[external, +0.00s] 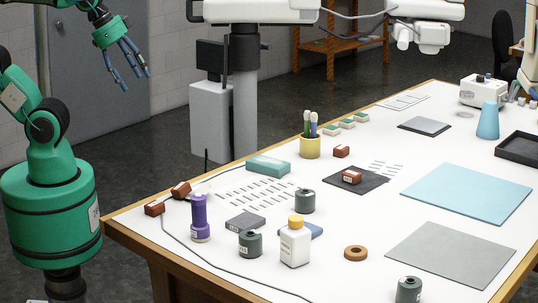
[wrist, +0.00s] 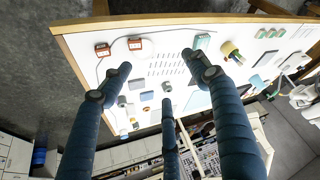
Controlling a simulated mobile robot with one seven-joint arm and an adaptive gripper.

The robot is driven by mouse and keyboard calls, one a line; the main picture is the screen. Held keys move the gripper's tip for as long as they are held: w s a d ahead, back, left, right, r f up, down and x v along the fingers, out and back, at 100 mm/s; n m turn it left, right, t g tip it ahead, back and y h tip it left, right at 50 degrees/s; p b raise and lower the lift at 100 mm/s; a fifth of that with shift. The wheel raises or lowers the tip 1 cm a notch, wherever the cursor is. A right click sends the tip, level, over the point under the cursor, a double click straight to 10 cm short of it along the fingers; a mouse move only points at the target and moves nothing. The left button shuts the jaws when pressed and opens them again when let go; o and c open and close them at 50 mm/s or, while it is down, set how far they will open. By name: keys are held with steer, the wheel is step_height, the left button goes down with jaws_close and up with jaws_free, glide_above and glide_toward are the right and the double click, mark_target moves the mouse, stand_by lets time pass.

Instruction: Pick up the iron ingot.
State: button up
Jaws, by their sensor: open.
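No block carries a readable name. A flat dark grey block (external: 245,222), the most ingot-like thing, lies on the white table between a purple bottle and a dark canister. It appears as a small grey block (wrist: 137,84) in the wrist view, beyond my fingers. Small red-brown labelled blocks also lie on the table, two at its left corner (external: 154,208) (external: 181,189). My gripper (external: 130,80) has slim blue fingers, spread open and empty. It hangs high at the upper left, well away from the block. In the wrist view the fingers (wrist: 157,75) hide parts of the table.
Near the grey block stand the purple bottle (external: 201,220), dark canisters (external: 250,244) (external: 305,202) and a yellow-capped white bottle (external: 295,247). A blue block (external: 314,231) lies partly behind that bottle. A thin cable (external: 190,250) runs along the table's left side. A teal box (external: 268,166) lies further back.

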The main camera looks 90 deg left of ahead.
steer(key=w+d+f+m+g+y+p, duration=0.1)
steer(key=w+d+f+m+g+p, duration=0.1)
steer(key=f, duration=0.6)
steer(key=w+d+f+m+g+p, duration=0.2)
steer(key=w+d+f+m+p, duration=0.3)
steer(key=w+d+f, duration=0.4)
steer(key=shift+d+m+y, duration=0.3)
steer(key=shift+m+y, duration=0.1)
steer(key=shift+m, duration=0.1)
steer(key=shift+w+f, duration=0.1)
steer(key=b, duration=0.1)
glide_above(178, 188)
steer(key=x, duration=0.5)
steer(key=s+d+x, duration=0.1)
steer(key=x, duration=0.2)
steer(key=shift+s+f, duration=0.1)
steer(key=shift+s, duration=0.1)
steer(key=shift+f, duration=0.2)
steer(key=shift+a+f, duration=0.1)
